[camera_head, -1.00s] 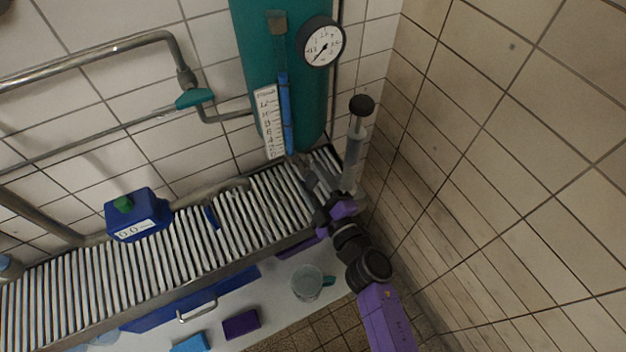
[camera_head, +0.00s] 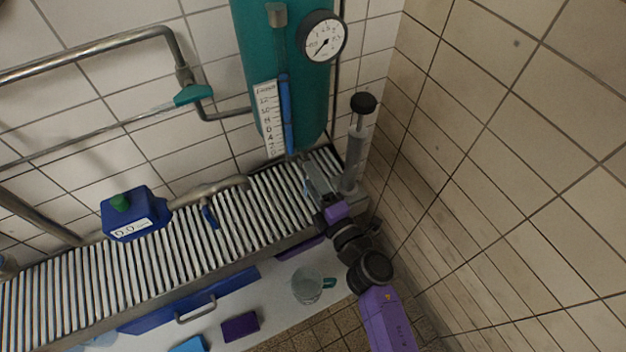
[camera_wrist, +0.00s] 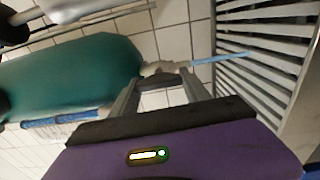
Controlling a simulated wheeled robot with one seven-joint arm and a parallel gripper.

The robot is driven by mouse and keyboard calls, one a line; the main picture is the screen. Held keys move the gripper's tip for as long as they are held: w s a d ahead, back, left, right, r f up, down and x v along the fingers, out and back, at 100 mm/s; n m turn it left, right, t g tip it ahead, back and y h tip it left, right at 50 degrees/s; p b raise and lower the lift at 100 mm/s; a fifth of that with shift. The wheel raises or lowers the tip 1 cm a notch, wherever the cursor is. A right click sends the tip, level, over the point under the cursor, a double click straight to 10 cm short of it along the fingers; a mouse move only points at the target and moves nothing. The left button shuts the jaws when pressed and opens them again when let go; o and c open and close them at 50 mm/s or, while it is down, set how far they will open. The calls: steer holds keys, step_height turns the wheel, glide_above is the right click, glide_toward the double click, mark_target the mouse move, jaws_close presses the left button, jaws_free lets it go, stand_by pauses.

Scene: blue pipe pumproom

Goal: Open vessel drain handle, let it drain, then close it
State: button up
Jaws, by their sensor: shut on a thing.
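The teal vessel (camera_head: 262,60) stands on the wall at the back, with a blue-filled level tube (camera_head: 287,110) beside a white scale (camera_head: 268,120). My gripper (camera_head: 312,170) is under the vessel's lower end, at the right end of the slatted rack. In the wrist view, my gripper's fingers (camera_wrist: 165,78) close around a small pale fitting below the vessel (camera_wrist: 90,72). A thin light-blue drain handle (camera_wrist: 220,57) runs right from between the fingertips. The fingers partly hide the exact contact.
The slatted rack (camera_head: 150,255) runs under the vessel. A hand pump with a black knob (camera_head: 363,103) stands close right of my gripper, near the tiled side wall. A blue meter box (camera_head: 132,215), a pipe valve with blue lever (camera_head: 209,216) and a glass jug (camera_head: 307,286) are to the left and below.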

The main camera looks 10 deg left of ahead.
steer(key=shift+f, duration=0.1)
steer(key=o, duration=1.4)
steer(key=v, duration=0.7)
steer(key=shift+s+d+p, duration=0.25)
steer(key=shift+s+p, duration=0.1)
